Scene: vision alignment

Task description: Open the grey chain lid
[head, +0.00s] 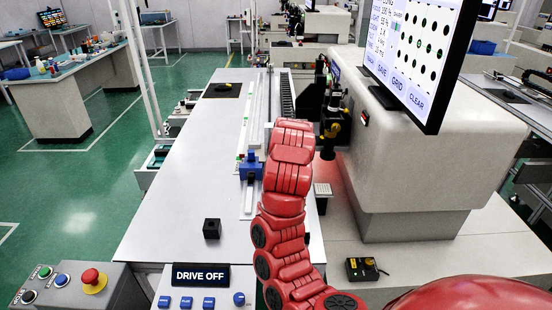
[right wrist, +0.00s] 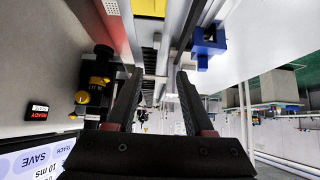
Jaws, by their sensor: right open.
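A dark cable chain (head: 287,92) with ladder-like links runs along the long bench, beside pale grey strips; it also shows between my fingers in the right wrist view (right wrist: 161,60). I cannot clearly tell the grey chain lid apart from the grey strips of its channel. My red right arm reaches forward over the bench and hides the near part of the channel. My right gripper (right wrist: 158,76) is open, with two black fingers apart and nothing seen between them but the background. In the head view the arm hides it. My left gripper is not in view.
A black camera with yellow knobs (head: 335,112) stands right of the arm, close to the fingers in the wrist view. A blue block (head: 250,166) sits on a rail to the left. A monitor (head: 422,55) overhangs at right.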

